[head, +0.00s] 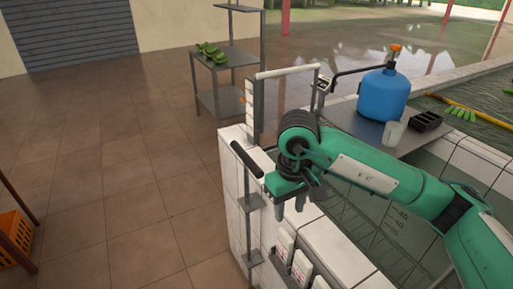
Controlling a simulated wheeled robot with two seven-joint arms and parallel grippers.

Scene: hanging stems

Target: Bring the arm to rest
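My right arm (375,177) is green and reaches in from the right edge, over the white tiled wall of the basin. My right gripper (290,204) is at its end and points down above the wall's near corner. Its two grey fingers look apart, with nothing visible between them. My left gripper is not in view.
A grey post with a black handle (247,159) stands close left of the gripper. White boxes (301,267) sit below it. A blue gas bottle (384,94), a white cup (393,134) and a black tray (426,121) stand behind the arm.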

